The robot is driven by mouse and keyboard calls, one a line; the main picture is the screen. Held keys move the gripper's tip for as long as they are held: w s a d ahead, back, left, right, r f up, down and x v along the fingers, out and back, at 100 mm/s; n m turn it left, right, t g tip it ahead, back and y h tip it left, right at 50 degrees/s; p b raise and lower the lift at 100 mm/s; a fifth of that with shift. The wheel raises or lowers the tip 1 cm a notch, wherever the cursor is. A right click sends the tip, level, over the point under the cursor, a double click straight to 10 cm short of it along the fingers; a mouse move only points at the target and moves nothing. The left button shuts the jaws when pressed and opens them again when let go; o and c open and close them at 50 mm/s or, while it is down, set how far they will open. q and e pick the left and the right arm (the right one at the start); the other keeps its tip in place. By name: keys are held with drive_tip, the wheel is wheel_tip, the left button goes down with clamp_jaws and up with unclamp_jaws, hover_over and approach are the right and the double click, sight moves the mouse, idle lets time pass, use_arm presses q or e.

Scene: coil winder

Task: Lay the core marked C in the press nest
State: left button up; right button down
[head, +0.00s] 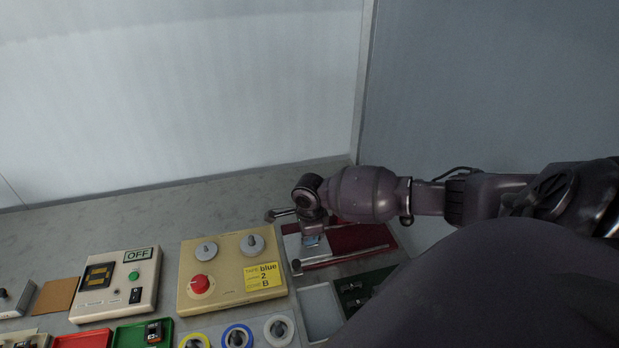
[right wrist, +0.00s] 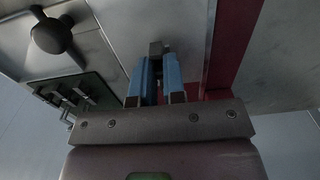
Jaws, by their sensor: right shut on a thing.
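My right gripper (head: 312,242) is low over a dark red area (head: 348,238) with a pale bar along its near side. In the right wrist view its blue fingers (right wrist: 156,72) are shut on a small dark grey piece (right wrist: 156,48), which shows between the tips. Its mark is not readable, so I cannot tell if it is the core marked C. The gripper hides what lies under it, and I cannot make out the press nest. My left gripper is not in view.
A beige panel (head: 222,290) with a red knob and yellow label stands left of the gripper. A box marked OFF (head: 130,290) is farther left. A dark green tray (head: 378,275) holds small dark pieces. The wall is behind.

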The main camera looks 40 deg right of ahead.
drive_tip(key=shift+f, duration=0.45)
drive_tip(key=c, duration=1.1)
unclamp_jaws()
drive_tip(key=shift+r, duration=0.15)
